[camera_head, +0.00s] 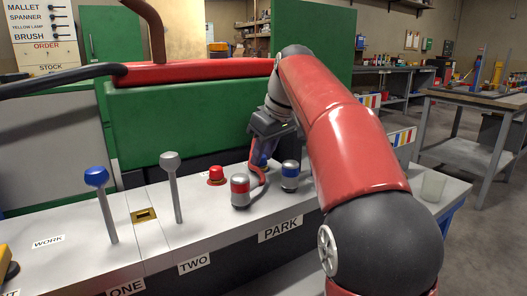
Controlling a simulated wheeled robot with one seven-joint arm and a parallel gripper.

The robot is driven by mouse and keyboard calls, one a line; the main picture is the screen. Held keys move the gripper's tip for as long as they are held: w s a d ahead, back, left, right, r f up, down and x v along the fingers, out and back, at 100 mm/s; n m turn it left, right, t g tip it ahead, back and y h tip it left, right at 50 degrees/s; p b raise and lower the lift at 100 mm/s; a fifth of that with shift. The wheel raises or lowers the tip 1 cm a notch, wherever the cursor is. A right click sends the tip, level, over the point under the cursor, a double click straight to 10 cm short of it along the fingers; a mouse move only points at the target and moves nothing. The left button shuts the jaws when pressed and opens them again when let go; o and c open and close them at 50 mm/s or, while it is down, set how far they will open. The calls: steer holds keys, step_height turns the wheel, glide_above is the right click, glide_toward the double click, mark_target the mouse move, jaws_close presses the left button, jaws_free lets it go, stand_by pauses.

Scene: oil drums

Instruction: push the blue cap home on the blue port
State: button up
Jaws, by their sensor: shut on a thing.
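My gripper (268,137) points down over the bench, right of the red knob, and is shut. A small blue part (263,158) shows just below it; I take this for the blue cap held in the jaws. My gripper and wrist hide most of it. The blue port is not clear to see; whether the cap touches a port there I cannot tell. A blue-banded cylinder with a silver top (290,176) stands upright to the right, apart from the gripper.
Two levers, one with a blue knob (96,177) and one with a grey knob (170,162), stand on the left. A red knob (216,175) is behind the red-banded cylinder. A green panel (185,122) rises behind.

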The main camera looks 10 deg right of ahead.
steer(key=shift+f, duration=0.3)
steer(key=o, duration=1)
steer(key=shift+r, duration=0.1)
